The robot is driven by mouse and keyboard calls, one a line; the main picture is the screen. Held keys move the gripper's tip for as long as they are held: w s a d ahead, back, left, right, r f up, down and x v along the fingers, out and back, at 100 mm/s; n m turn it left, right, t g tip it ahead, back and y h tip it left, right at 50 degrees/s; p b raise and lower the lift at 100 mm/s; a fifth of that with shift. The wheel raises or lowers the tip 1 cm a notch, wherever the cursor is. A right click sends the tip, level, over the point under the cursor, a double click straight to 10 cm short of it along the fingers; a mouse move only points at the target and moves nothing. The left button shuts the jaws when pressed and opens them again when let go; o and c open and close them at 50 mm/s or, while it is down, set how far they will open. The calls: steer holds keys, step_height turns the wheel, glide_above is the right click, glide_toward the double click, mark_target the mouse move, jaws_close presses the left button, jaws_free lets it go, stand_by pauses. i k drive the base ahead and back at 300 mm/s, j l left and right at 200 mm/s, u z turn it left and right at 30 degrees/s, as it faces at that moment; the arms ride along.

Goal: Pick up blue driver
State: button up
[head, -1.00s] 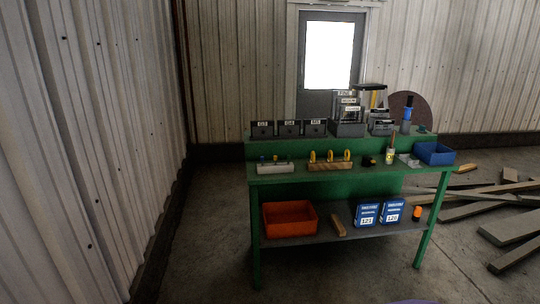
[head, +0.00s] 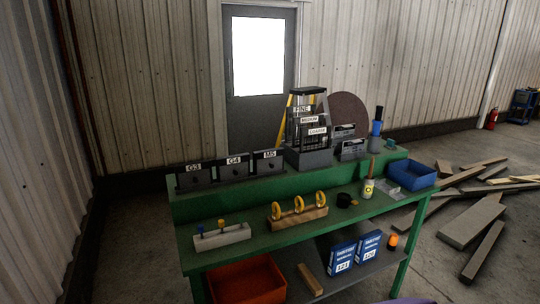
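A small blue-topped driver (head: 200,229) stands upright in a pale grey block (head: 232,238) at the front left of the green workbench (head: 247,221). A driver with a yellow-orange top (head: 221,224) stands just to its right in the same block. Only the tops show clearly; the shafts are small and hard to make out. My gripper is not in view.
Yellow rings (head: 299,205) on a wooden block sit right of the drivers. Grey bins (head: 238,167) line the raised back shelf. A blue tray (head: 412,177) is at the right end. An orange bin (head: 245,284) sits below. Planks (head: 468,222) litter the right floor.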

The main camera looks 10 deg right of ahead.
mark_target(377, 122)
steer(key=i+l+z, duration=0.2)
steer(key=z, duration=0.2)
steer(key=i+z, duration=0.85)
steer(key=i+j+z, duration=0.1)
steer(key=i+z, duration=0.15)
steer(key=z, duration=0.15)
